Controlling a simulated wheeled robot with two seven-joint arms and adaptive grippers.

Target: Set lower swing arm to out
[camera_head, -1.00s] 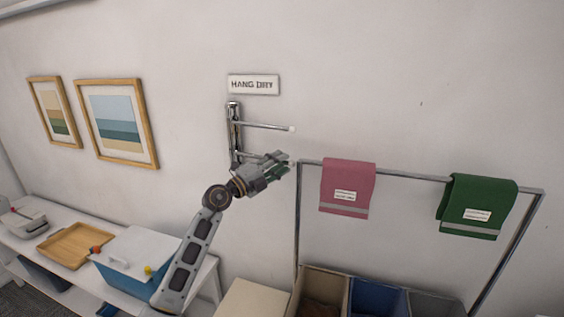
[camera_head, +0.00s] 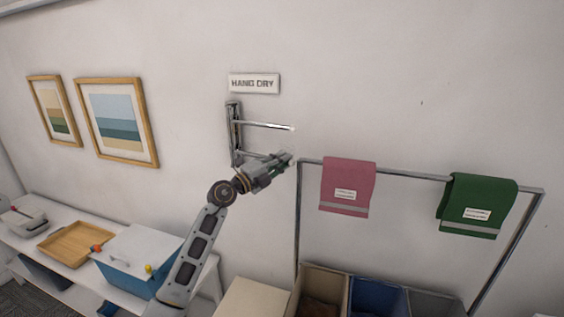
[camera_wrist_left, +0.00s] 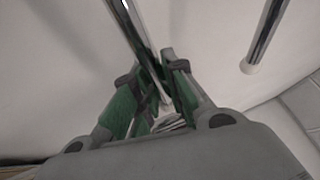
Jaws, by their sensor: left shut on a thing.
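A chrome wall rack (camera_head: 233,132) with two swing arms hangs under a "HANG DRY" sign (camera_head: 254,83). The upper swing arm (camera_head: 265,125) sticks out to the right and ends in a white tip; in the left wrist view it is the rod (camera_wrist_left: 268,35) at upper right. The lower swing arm (camera_head: 245,154) shows only near the rack; my left gripper (camera_head: 284,161) hides the rest. In the left wrist view the lower rod (camera_wrist_left: 135,22) runs down between the green-padded fingers of the left gripper (camera_wrist_left: 161,75), which is shut on it. My right gripper is out of view.
A drying rail (camera_head: 410,174) with a pink towel (camera_head: 346,186) and a green towel (camera_head: 480,205) stands right of the gripper. Bins (camera_head: 378,297) sit below it. A white bench (camera_head: 125,293) with a tray (camera_head: 75,244) and cooler (camera_head: 133,262) is at lower left.

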